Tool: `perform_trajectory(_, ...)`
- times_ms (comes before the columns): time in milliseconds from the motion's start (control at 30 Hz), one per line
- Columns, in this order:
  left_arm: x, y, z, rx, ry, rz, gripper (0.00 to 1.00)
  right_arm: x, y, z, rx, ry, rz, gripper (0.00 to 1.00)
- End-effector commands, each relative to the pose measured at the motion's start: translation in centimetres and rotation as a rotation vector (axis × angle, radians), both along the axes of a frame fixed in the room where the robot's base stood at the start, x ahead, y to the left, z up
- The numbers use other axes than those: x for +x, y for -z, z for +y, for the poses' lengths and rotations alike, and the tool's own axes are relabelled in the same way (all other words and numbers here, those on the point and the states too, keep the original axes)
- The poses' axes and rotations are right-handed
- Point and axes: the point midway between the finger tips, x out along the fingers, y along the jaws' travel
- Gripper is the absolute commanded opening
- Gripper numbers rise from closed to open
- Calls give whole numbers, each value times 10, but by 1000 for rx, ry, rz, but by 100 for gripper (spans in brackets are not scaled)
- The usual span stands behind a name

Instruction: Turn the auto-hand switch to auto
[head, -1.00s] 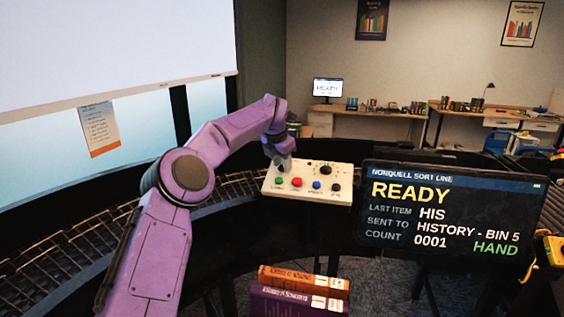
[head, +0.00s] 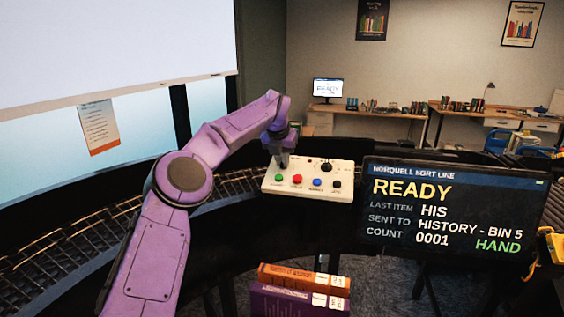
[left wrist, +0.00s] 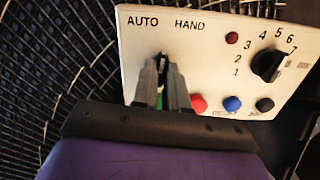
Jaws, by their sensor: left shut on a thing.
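The white control panel (head: 333,193) stands ahead of me, with the words AUTO and HAND at the top left of its face in the left wrist view (left wrist: 210,50). My left gripper (head: 283,160) is at the panel's upper left. In the left wrist view its fingers (left wrist: 161,72) are closed below these two words, on the dark switch (left wrist: 160,60). The fingers hide most of the switch, so I cannot tell which way it points. The display screen (head: 455,210) reads READY and, in green, HAND. My right gripper is not in view.
The panel also has a numbered black knob (left wrist: 268,64) and green, red (left wrist: 198,103), blue (left wrist: 232,104) and black buttons. Books (head: 300,300) lie below the panel. A yellow-and-black thing (head: 552,245) is at the right edge.

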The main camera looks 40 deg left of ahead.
Motion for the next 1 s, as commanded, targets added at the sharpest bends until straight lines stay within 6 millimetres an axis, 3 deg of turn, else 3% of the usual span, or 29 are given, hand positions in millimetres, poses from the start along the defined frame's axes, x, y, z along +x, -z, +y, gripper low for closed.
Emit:
perform_trajectory(500, 1, 2, -1, -135, -420, -73, 0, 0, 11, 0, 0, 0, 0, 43)
perform_trajectory(1000, 1, 1, -1, -195, -604, -104, 0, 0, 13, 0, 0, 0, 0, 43)
